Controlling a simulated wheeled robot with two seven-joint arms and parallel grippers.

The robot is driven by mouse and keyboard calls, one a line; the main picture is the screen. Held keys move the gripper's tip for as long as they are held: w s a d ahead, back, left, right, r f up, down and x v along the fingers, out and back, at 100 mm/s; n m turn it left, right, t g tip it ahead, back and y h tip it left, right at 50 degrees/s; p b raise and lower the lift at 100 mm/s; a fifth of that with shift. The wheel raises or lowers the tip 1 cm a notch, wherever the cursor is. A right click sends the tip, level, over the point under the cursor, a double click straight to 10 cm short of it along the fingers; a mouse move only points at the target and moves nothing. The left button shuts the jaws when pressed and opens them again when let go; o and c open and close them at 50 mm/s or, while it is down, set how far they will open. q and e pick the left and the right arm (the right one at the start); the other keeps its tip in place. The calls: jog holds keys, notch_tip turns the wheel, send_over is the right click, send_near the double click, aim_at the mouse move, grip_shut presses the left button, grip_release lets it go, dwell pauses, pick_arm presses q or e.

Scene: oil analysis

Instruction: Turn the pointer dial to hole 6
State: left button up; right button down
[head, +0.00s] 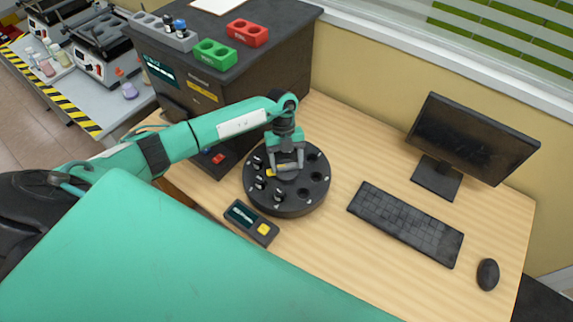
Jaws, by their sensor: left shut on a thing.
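A round black turntable (300,204) with holes around its rim stands on the wooden desk. Several small dark bottles or plugs sit in holes on its left side, and holes on the right side look empty. A yellow pointer (275,171) shows at the middle of the turntable, pointing left. My left gripper (286,172) reaches down from above onto the centre and is shut on the pointer dial, whose hub is mostly hidden by the fingers. The hole numbers are too small to read. My right gripper is not in view.
A small dark device (251,223) with a screen and yellow button lies in front of the turntable. A keyboard (406,224), mouse (488,274) and monitor (471,137) are to the right. A dark cabinet (285,72) carrying green (214,54) and red (248,33) racks stands behind left.

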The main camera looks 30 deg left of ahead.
pick_arm(q)
jog(key=m+y+b, duration=0.1)
jog(key=m, duration=0.1)
jog(key=m+b, duration=0.2)
jog(key=shift+f+m+g+y, duration=0.1)
jog(key=shift+m+g+y, duration=0.2)
jog(key=shift+y, duration=0.1)
jog(key=shift+b, duration=0.3)
jog(key=o, duration=1)
jog(key=shift+r, duration=0.2)
jog(key=shift+b+v, duration=1.75)
jog(key=shift+v, duration=5.05)
jog(key=shift+d+f, duration=0.1)
